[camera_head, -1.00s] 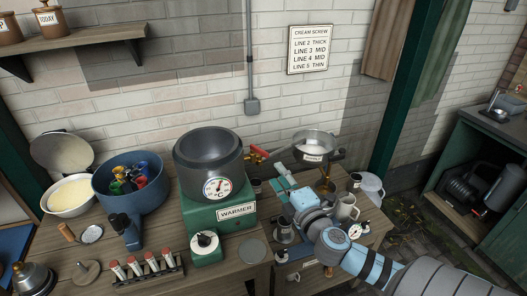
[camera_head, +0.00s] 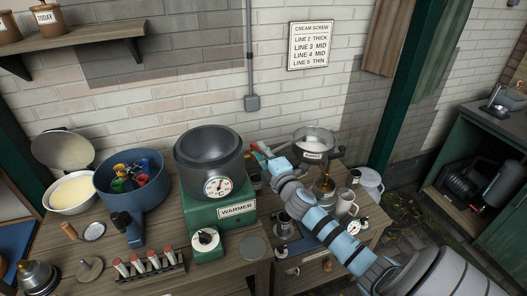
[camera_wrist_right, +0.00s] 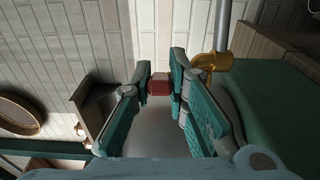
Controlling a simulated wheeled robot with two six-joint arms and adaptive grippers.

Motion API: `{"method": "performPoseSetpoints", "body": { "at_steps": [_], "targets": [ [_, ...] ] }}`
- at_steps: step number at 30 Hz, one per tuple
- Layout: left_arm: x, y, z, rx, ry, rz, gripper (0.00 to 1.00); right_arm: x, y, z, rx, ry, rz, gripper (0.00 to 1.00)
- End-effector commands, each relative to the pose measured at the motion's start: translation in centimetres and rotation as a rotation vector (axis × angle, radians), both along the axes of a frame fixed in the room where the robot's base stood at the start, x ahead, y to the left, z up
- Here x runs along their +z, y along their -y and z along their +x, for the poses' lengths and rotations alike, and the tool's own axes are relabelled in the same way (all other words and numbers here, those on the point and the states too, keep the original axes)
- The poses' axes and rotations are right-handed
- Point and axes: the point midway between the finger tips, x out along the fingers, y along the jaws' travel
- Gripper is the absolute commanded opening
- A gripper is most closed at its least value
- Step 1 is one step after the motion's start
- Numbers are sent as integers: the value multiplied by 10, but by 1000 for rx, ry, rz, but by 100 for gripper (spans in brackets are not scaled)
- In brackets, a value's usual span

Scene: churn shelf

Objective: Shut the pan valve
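The pan valve's red handle (camera_wrist_right: 158,86) shows between the fingertips of my right gripper (camera_wrist_right: 160,80) in the wrist view. Both fingertips appear to press on its sides. A brass fitting (camera_wrist_right: 212,61) shows just to the right of the fingers. In the head view the right gripper (camera_head: 262,151) is at the right side of the dark pan (camera_head: 208,150), which sits on the green warmer (camera_head: 220,214). The gripper and wrist hide most of the valve there. My left gripper is not in view.
A labelled steel pan (camera_head: 315,140) stands close behind my right wrist. Mugs (camera_head: 346,202) and a white tub (camera_head: 369,184) stand to its right. A blue pot (camera_head: 130,180) and a rack of red-topped tubes (camera_head: 150,267) are left of the warmer.

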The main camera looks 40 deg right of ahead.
Motion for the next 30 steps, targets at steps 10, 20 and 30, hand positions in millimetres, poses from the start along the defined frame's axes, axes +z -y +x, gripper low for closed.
{"method": "performPoseSetpoints", "body": {
  "at_steps": [10,20,30],
  "targets": [
    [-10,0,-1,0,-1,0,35,-4,-8,1,-122,3,8,0],
    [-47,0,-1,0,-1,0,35,-4,-22,2,-491,1,4,0],
    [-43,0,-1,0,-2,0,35,-1,-22,2,-492,-2,3,31]
  ]
}}
